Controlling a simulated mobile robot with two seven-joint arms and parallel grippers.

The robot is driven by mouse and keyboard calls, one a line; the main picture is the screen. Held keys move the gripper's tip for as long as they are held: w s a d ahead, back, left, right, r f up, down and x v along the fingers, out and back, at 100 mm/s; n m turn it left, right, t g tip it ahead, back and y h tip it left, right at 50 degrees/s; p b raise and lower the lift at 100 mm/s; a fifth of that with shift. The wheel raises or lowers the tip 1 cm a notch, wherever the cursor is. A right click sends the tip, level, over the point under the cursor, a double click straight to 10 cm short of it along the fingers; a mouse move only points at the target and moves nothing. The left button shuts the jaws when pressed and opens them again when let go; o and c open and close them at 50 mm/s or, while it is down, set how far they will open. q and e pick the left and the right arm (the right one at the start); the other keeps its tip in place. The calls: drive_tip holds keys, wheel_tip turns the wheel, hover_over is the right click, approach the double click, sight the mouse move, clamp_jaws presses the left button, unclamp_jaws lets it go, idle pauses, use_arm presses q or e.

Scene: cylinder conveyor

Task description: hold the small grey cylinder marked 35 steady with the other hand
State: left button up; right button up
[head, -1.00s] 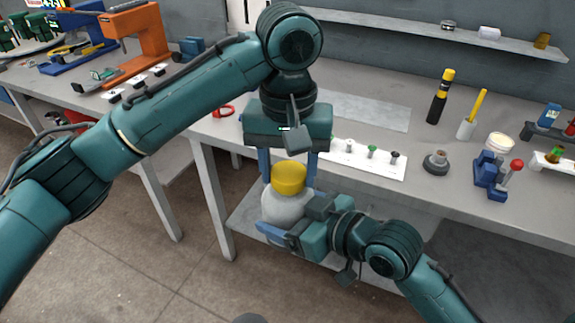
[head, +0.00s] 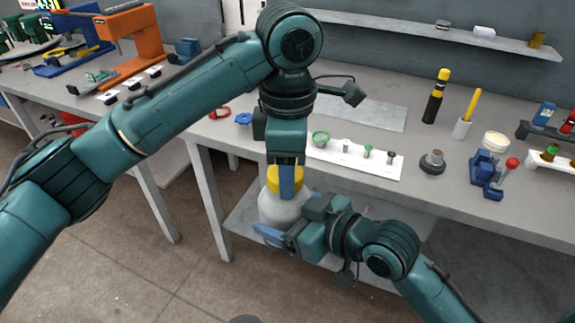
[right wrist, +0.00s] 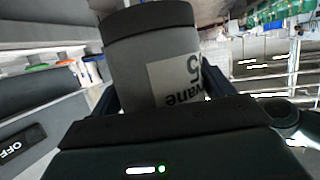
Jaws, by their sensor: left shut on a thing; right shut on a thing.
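The small grey cylinder (head: 275,208) stands upright in front of the bench, with a yellow cap (head: 271,180) on top. My right gripper (head: 283,230) is shut around the cylinder's body from the right. In the right wrist view the grey cylinder (right wrist: 130,62) fills the space between the fingers, its white label partly readable as "vane" and a 5. My left gripper (head: 286,188) points down from above and is shut on the yellow cap. One of its fingers covers the middle of the cap.
The bench (head: 420,214) stands just behind the cylinder. On it are a white strip with small fittings (head: 350,160), a black-and-yellow tool (head: 434,98), a grey round part (head: 432,163) and a blue device with a red knob (head: 490,172). Floor (head: 130,270) is clear at the left.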

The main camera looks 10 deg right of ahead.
use_arm(q)
drive_tip(key=shift+a, duration=0.1)
drive_tip(key=o, duration=1.1)
drive_tip(key=shift+s, duration=0.1)
drive_tip(key=shift+r, duration=0.1)
